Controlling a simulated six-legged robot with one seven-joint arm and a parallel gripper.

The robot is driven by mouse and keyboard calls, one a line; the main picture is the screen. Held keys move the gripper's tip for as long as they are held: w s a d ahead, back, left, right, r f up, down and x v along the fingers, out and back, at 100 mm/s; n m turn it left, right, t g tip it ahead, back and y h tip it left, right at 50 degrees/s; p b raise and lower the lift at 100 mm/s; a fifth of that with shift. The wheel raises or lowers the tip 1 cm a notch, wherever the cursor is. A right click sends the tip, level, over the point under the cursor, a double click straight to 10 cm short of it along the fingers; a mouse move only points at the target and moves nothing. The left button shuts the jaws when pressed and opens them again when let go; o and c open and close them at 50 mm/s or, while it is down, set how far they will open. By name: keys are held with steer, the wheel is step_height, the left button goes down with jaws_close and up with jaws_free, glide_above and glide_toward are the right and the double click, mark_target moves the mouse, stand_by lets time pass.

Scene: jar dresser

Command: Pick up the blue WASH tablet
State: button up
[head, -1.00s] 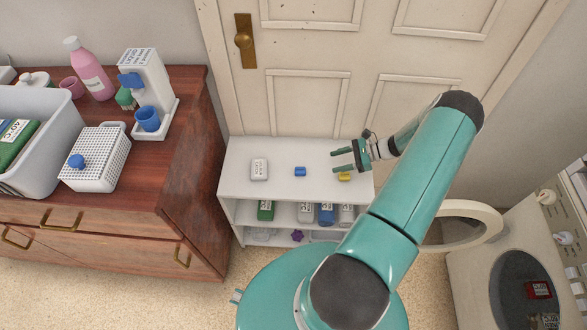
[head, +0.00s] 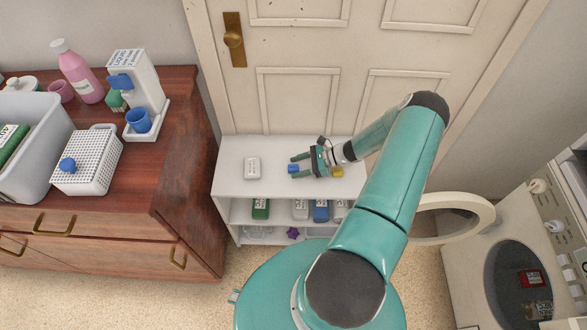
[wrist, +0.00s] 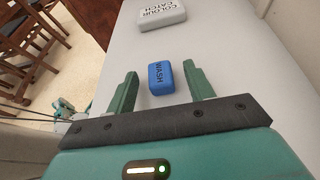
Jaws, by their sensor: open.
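The blue WASH tablet (wrist: 161,78) lies on the white shelf top, its label facing up in the wrist view. It also shows in the head view (head: 293,169), at the fingertips of my gripper (head: 295,165). In the wrist view my gripper (wrist: 160,88) is open, with one green finger on each side of the tablet. The tablet sits between the fingertips and reaches a little beyond them.
A white COLOUR CATCH box (wrist: 162,14) lies beyond the tablet on the shelf top (head: 230,180). A yellow tablet (head: 337,171) lies just right of my gripper. Several boxes stand on the shelf below. A door rises behind, and a wooden dresser (head: 190,185) stands at left.

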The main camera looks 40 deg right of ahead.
steer(key=shift+w+a+f, duration=0.25)
steer(key=shift+a, duration=0.2)
steer(key=c, duration=1)
steer(key=shift+c, duration=0.2)
steer(key=shift+r, duration=0.15)
